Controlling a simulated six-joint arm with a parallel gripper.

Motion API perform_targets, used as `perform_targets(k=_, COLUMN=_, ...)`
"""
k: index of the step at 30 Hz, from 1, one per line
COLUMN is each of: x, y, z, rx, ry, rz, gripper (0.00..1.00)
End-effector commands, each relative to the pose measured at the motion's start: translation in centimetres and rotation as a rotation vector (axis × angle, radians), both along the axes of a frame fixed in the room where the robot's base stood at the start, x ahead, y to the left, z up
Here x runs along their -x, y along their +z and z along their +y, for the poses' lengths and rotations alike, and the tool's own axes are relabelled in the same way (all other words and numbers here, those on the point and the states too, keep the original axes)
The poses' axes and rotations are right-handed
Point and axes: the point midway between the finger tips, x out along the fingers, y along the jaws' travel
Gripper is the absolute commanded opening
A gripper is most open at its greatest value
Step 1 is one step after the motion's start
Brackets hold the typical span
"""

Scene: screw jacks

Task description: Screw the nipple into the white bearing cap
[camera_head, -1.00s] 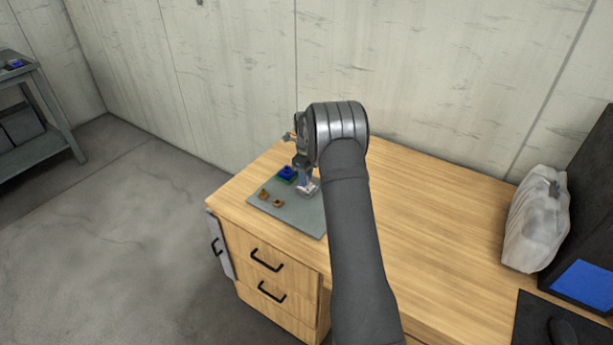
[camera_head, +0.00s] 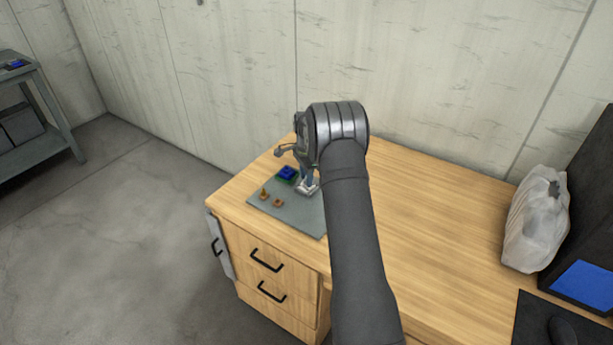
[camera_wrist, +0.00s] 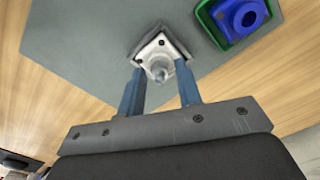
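The white bearing cap (camera_wrist: 148,48) is a small square white piece with a dark hole near one corner. It also shows in the head view (camera_head: 307,188). A grey metal rounded piece, which looks like the nipple (camera_wrist: 160,73), stands at the cap's middle; how deep it sits cannot be told. My gripper (camera_wrist: 160,67) points down over the cap. Its two blue fingers are spread on either side of the nipple, with visible gaps between it and them. The fingertips are close to the cap; whether they touch it cannot be told.
A blue block (camera_wrist: 243,14) sits in a green tray (camera_wrist: 212,22) beside the cap. Two small orange-brown parts (camera_head: 264,194) (camera_head: 278,202) lie on the grey mat (camera_head: 300,218). A plastic bag (camera_head: 537,220) stands far right. The wooden table's middle is clear.

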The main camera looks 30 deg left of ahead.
Motion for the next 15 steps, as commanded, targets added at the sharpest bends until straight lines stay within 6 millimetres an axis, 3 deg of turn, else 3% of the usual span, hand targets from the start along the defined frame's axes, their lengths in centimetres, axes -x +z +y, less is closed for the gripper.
perform_targets(k=3, x=0.0, y=0.0, z=0.0, rx=0.0, ry=-0.001, rz=0.0, gripper=0.32)
perform_targets(k=9, x=0.0, y=0.0, z=0.0, rx=0.0, ry=-0.003, rz=0.0, gripper=0.0)
perform_targets(k=15, x=0.0, y=-0.01, z=0.0, rx=0.0, ry=-0.057, rz=0.0, gripper=0.0)
